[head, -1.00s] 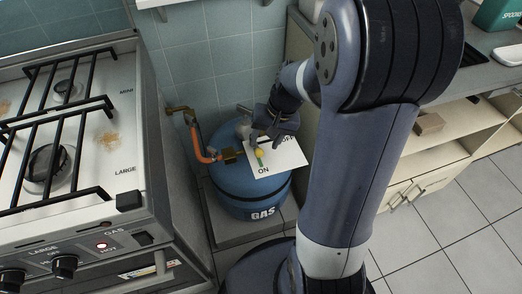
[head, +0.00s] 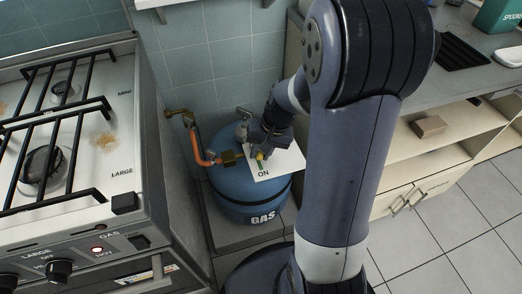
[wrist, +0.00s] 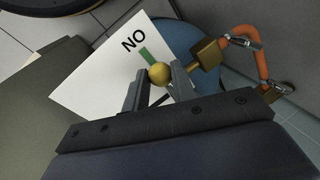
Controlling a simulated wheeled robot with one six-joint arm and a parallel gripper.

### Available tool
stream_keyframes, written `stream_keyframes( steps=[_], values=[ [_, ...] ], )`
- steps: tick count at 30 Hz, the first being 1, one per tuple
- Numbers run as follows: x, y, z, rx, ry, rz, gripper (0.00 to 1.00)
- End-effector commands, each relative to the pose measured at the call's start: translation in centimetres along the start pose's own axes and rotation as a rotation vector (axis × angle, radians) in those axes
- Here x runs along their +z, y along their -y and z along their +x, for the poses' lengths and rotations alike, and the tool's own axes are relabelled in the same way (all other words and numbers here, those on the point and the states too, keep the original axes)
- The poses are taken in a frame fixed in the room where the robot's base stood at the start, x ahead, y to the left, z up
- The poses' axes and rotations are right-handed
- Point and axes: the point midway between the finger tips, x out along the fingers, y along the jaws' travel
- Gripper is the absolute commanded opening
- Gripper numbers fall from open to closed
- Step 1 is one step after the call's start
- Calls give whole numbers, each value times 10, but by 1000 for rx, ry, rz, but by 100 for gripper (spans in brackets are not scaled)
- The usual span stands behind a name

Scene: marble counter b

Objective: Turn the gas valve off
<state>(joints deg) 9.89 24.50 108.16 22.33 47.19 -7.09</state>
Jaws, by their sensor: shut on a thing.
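The blue gas cylinder (head: 240,205) stands on the floor against the tiled wall, marked GAS. A white card (head: 290,163) lies on its top; ON shows, and OFF is hidden behind my arm. The yellow valve knob (head: 260,156) sits over the card, with a green mark between it and ON. In the wrist view my gripper (wrist: 160,84) has its two fingers closed about the yellow knob (wrist: 159,73). The green strip (wrist: 147,55) runs from the knob toward ON. In the head view my gripper (head: 262,148) is at the knob, with its fingertips partly hidden.
A brass fitting (head: 230,158) and orange hose (head: 201,155) run from the cylinder to the wall, close left of my gripper. The stove (head: 125,170) stands at left, with a red light lit. An open-shelved counter (head: 430,175) stands at right. Floor is clear at lower right.

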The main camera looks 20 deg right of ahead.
Motion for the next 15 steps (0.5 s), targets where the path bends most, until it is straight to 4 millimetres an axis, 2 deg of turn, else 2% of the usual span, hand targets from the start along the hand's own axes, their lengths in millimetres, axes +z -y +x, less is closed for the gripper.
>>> stream_keyframes(
  steps=[1,7,15],
  values=[
    [0,0,0,0,0,0,16],
    [0,0,0,0,0,0,0],
    [0,0,0,0,0,-1,0]
  ],
)
